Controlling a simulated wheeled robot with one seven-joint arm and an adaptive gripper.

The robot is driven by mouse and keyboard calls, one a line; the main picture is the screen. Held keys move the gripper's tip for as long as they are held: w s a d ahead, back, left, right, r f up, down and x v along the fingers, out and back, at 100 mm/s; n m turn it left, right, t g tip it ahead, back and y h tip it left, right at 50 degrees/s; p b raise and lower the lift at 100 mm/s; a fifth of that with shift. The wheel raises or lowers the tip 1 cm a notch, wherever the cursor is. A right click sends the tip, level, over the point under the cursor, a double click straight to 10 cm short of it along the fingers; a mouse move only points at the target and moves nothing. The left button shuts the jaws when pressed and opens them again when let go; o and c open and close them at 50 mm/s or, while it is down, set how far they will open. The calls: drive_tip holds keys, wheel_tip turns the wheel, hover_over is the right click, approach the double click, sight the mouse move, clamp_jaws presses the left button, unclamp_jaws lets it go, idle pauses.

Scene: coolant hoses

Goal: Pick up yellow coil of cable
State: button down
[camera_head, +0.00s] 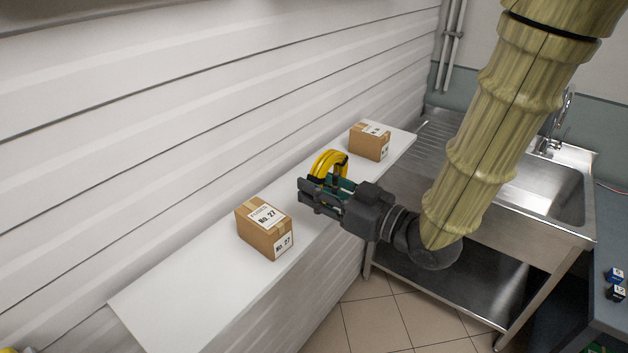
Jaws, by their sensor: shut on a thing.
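The yellow coil of cable (327,163) stands above the white shelf between two cardboard boxes. Its upper arc shows; the lower part is hidden behind my gripper. My gripper (320,190) reaches in from the right, dark grey with a green part, and its fingers are shut on the coil. I cannot tell whether the coil still touches the shelf.
The white shelf (190,290) runs along a white panelled wall. One cardboard box (264,228) stands in front of the gripper to the left, another (369,142) behind it. A steel sink (545,190) is at right. Bare shelf lies at front left.

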drive_tip(key=shift+s+r+p, duration=0.1)
drive_tip(key=shift+r+p, duration=0.15)
drive_tip(key=shift+p, duration=0.45)
drive_tip(key=p, duration=0.3)
drive_tip(key=shift+s+r, duration=0.1)
drive_tip(key=shift+s, duration=0.15)
drive_tip(key=shift+s+p, duration=0.1)
drive_tip(key=shift+p, duration=0.6)
